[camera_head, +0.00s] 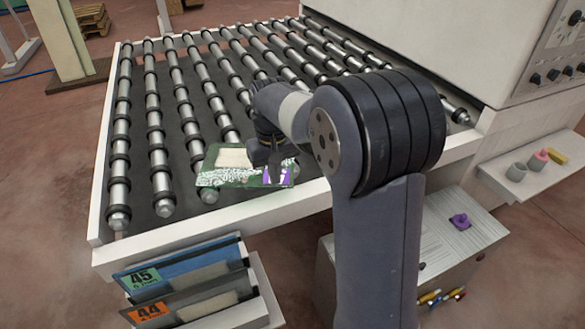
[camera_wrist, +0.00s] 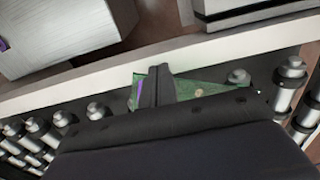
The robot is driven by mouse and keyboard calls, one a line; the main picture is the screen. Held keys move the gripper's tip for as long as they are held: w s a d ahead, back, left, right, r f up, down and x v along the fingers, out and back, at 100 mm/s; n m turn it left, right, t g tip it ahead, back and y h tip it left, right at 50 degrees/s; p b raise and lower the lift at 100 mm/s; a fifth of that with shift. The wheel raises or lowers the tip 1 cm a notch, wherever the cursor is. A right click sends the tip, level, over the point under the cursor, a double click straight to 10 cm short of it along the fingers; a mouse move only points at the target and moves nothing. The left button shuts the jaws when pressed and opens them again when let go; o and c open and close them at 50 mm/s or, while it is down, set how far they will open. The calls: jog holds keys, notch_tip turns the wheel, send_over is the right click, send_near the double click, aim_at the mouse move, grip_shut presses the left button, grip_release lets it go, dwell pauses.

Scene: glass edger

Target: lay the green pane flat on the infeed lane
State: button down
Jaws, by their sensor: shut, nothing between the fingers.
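The green pane (camera_head: 222,177), with a pale panel and a white speckled band, lies on the rollers of the infeed lane (camera_head: 172,207) near its front edge. It looks flat or nearly so; I cannot tell whether it rests evenly. In the wrist view the pane (camera_wrist: 200,85) shows as a green strip beyond my gripper. My gripper (camera_head: 274,172) is shut and empty, at the pane's right part, and hides some of it. Purple patches show by the fingers. The fingers (camera_wrist: 157,85) overlap the pane in the wrist view; whether they touch it is unclear.
A rack (camera_head: 262,290) below the lane's front holds panes with tags 45 (camera_head: 142,277) and 44 (camera_head: 148,311). A grey cabinet (camera_head: 470,240) with a purple item (camera_head: 460,221) stands front right. A side shelf (camera_head: 510,176) carries small items. The rollers behind the pane are clear.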

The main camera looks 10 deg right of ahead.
jog(key=shift+w+f+p, duration=0.5)
jog(key=shift+w+f, duration=0.25)
jog(key=shift+f, duration=0.9)
jog(key=shift+w+f+p, duration=0.5)
jog(key=shift+w+f, duration=0.25)
jog(key=shift+f, duration=0.85)
jog(key=shift+w+f+p, duration=0.5)
jog(key=shift+w+f, duration=0.25)
jog(key=shift+f, duration=0.9)
jog(key=shift+d, duration=0.1)
